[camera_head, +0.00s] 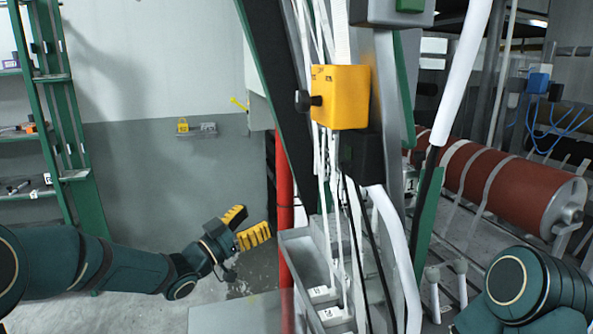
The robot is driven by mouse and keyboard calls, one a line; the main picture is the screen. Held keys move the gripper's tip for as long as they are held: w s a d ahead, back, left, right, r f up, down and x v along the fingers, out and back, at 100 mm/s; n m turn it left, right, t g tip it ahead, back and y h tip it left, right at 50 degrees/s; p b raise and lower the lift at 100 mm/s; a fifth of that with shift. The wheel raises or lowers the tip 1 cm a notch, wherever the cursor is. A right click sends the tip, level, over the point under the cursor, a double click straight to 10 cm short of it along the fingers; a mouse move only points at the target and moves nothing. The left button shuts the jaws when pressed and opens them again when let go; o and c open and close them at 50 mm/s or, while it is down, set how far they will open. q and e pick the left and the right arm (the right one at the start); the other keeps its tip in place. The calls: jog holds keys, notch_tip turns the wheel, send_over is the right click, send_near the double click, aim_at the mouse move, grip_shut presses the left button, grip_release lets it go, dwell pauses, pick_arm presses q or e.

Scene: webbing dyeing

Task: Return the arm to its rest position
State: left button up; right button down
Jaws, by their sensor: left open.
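My left arm comes in from the left side and reaches toward the middle of the picture. Its gripper (245,228) has yellow ribbed fingers and is open and empty. It is in free air over the grey floor, left of a red vertical pipe. My right arm (530,290) shows only as dark green links at the lower right corner. Its gripper is outside the picture.
A machine frame with a yellow control box (340,97), white webbing and grey trays (305,260) stands in the middle. The red pipe (284,180) is close right of my left gripper. A green shelf (62,120) stands left. A red roller (500,185) lies right.

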pick_arm(q)
jog(key=s+f+n+g+y+b, duration=0.1)
jog(key=s+f+n+g+y, duration=0.2)
jog(key=f, duration=1.2)
jog(key=s+f+n+g+y+b, duration=0.1)
jog(key=s+f+n+y+b, duration=0.3)
jog(key=f, duration=1)
jog(key=s+f+n+g+y, duration=0.3)
jog(key=s+f+g, duration=0.5)
jog(key=s+f, duration=1.1)
jog(key=s+n, duration=0.1)
jog(key=s, duration=0.2)
jog(key=shift+d+g+y, duration=0.15)
jog(key=shift+g+y, duration=0.25)
